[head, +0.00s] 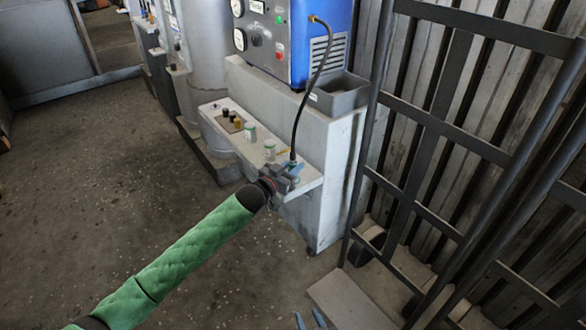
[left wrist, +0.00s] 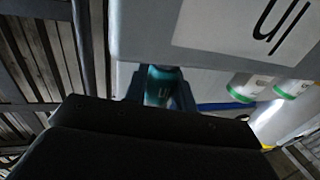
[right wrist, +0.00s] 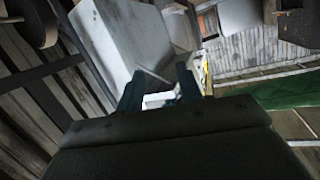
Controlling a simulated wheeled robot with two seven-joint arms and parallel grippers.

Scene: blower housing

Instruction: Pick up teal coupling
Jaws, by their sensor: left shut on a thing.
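The teal coupling (left wrist: 162,74) shows in the left wrist view between the two fingers of my left gripper. My left gripper (head: 291,171) is shut on it at the front right end of the bench ledge in the head view. There the gripper hides most of the coupling. The lower end of a black hose (head: 296,130) comes down right at this gripper; I cannot tell whether it is joined to the coupling. My right gripper (head: 310,320) is at the bottom edge of the head view, apart from the bench. In the right wrist view its fingers (right wrist: 160,88) are open.
The light ledge (head: 225,128) carries white-green cans (head: 269,149) and a small board with dark and yellow pieces (head: 232,120). A blue machine (head: 318,40) and a grey bin (head: 340,95) stand above. A dark metal hand truck (head: 440,125) is at right. The floor at left is clear.

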